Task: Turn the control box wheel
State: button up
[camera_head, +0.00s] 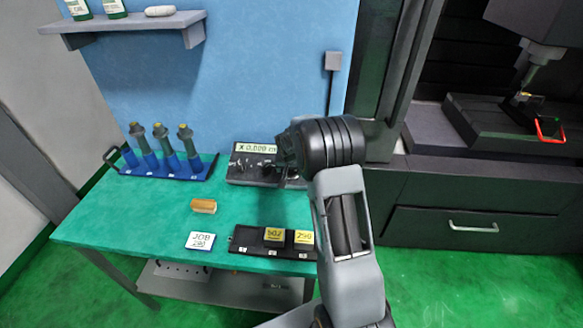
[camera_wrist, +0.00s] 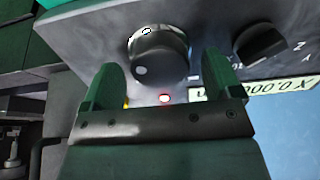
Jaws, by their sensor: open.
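The grey control box (camera_head: 236,172) stands at the back of the green table, with a display reading X 0.000. In the wrist view, the round dark control box wheel (camera_wrist: 158,54) has a light dot on its face and a pale rim. My gripper (camera_wrist: 163,66) is open, one finger at the wheel's lower left and one at its lower right. I see gaps beside the fingertips, but cannot tell how near they are in depth. In the head view, my arm hides the box's right part and most of the gripper.
A smaller knob (camera_wrist: 261,44) and the display (camera_wrist: 258,89) lie right of the wheel in the wrist view. On the table are a blue rack (camera_head: 165,170) of tool holders, an orange-brown block (camera_head: 203,206), a job card (camera_head: 201,241) and a black tray (camera_head: 247,248) with yellow-topped blocks.

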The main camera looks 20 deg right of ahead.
jog(key=shift+w+d+f, duration=0.1)
jog(key=shift+f, duration=0.35)
jog(key=shift+c, duration=0.4)
jog(key=c, duration=0.8)
jog(key=shift+c, duration=0.2)
